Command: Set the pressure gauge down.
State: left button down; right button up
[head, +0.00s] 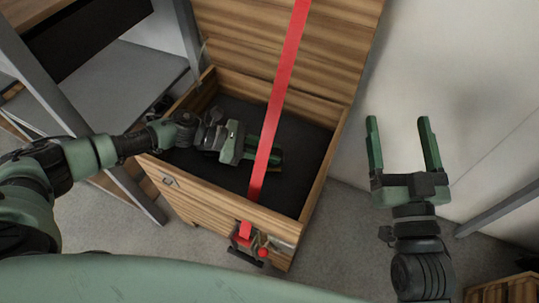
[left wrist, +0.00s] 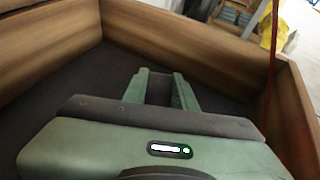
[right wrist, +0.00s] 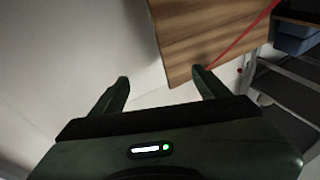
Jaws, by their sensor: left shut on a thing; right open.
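My left gripper (head: 252,150) is down inside the open wooden chest (head: 215,205), low over its dark floor, partly behind the red strap. In the left wrist view its fingers (left wrist: 158,80) stand a little apart with a dark piece (left wrist: 159,90) between them. I take this for the pressure gauge, but no dial or clear outline shows. I cannot tell whether it touches the chest floor. My right gripper (head: 400,130) is open and empty, outside the chest to the right; its spread fingers also show in the right wrist view (right wrist: 160,77).
A red strap (head: 284,80) runs from the raised lid (head: 235,40) across the opening to a buckle (head: 248,245) on the front wall. Chest walls surround my left gripper. A grey metal frame (head: 40,85) stands at left. The chest floor around my left gripper looks clear.

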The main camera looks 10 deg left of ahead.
pick_arm(q)
jog(key=shift+f, duration=0.65)
pick_arm(e)
jog(key=shift+s+r+t+y, duration=0.15)
jog(key=shift+r+t+y, duration=0.1)
jog(key=shift+r, duration=0.3)
jog(key=shift+s+r+t+y, duration=0.15)
jog(key=shift+r+t, duration=0.1)
jog(key=shift+r, duration=0.25)
pick_arm(q)
jog(key=shift+f, duration=0.15)
pick_arm(e)
jog(key=shift+s+r+t, duration=0.25)
jog(key=shift+r+t, duration=0.15)
jog(key=shift+r, duration=0.15)
pick_arm(q)
jog(key=c, duration=1.1)
grip_release()
pick_arm(e)
jog(key=shift+a+r, duration=0.1)
jog(key=shift+r, duration=0.05)
